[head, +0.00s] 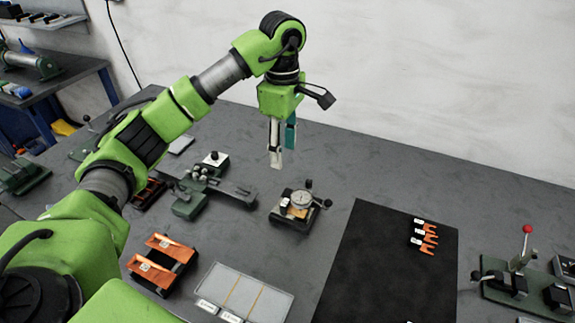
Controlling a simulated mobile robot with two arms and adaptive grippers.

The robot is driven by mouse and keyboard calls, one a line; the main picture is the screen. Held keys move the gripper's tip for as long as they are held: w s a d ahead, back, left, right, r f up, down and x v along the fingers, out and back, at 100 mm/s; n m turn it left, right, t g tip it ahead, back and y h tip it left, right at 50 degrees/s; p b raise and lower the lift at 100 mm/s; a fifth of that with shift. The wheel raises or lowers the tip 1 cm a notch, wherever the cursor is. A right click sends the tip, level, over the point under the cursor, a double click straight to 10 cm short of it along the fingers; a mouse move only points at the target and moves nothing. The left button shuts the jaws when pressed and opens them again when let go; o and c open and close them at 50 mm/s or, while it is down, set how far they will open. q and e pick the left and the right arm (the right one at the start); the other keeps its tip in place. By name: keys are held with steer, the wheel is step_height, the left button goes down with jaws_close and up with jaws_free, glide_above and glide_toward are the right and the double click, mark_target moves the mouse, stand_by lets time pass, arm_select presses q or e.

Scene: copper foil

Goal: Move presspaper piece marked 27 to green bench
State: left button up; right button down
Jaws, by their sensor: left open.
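My left gripper (283,156) hangs over the back of the grey table, pointing down. Its pale finger and teal finger are apart, with nothing between them. Small orange-brown pieces with white tags (428,239) lie on a black mat (375,265) at the right. More orange pieces (160,260) with small labels rest on a dark holder at the front left. The markings are too small to read, so I cannot tell which piece is 27. No bench that is clearly green shows; a side bench (70,85) at the far left looks dark with blue legs. My right gripper is out of view.
A dial gauge fixture (300,205) stands mid-table. A green and dark fixture (205,185) is to its left. A grey divided tray (245,293) lies at the front. A green-based lever press (522,270) with a red knob stands at the right. The table's back right is clear.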

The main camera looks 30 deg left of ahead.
mark_target(284, 202)
arm_select(q)
step_height(284, 202, down, 18)
steer(key=shift+w+f+b, duration=0.1)
steer(key=shift+w+b, duration=0.05)
steer(key=shift+b, duration=0.35)
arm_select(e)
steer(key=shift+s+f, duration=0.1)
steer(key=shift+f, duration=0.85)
arm_select(q)
steer(key=c, duration=1.1)
steer(key=shift+o, duration=0.5)
steer(key=shift+c, duration=0.6)
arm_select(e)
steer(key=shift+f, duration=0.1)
arm_select(q)
steer(key=shift+a, duration=0.15)
steer(key=shift+a, duration=0.3)
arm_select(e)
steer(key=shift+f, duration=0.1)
